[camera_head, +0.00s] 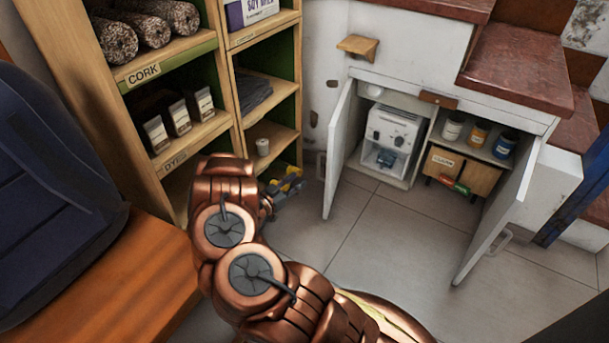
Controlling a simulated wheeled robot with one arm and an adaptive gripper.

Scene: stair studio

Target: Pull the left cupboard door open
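The cupboard under the stairs stands open on both sides. Its left door (342,150) is swung well out toward me, with a pale handle (320,165) on its outer face near the free edge. The right door (503,205) is also swung wide open, with a handle (498,242) low on its outer side. My copper arm rises from the bottom and bends in front of the shelf, left of the left door. I see no contact between my arm and the left door.
Inside the cupboard are a white appliance (393,130), several jars (478,135) and a wooden box (462,172). Tiled floor (400,225) between the doors is clear.

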